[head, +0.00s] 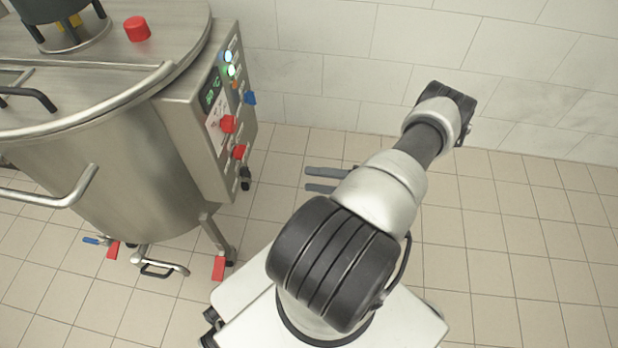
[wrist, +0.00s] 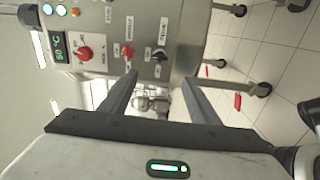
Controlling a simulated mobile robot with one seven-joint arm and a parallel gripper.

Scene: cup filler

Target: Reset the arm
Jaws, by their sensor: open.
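My arm rises in the middle of the head view and bends over at its top right. My gripper (head: 312,180) shows there as two grey fingers pointing left, partly hidden behind the arm. In the wrist view my gripper (wrist: 158,88) is open, with the two fingers well apart and nothing between them. The fingers point towards the steel machine's control panel (wrist: 120,30). In the head view the control panel (head: 212,120) is to the left of the fingers, with a clear gap.
A large steel tank (head: 110,165) stands on legs at the left, with a curved handle (head: 60,195) sticking out. A red cap (head: 137,28) sits on its lid. A tiled wall (head: 420,40) runs behind. The tiled floor (head: 520,240) at the right is clear.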

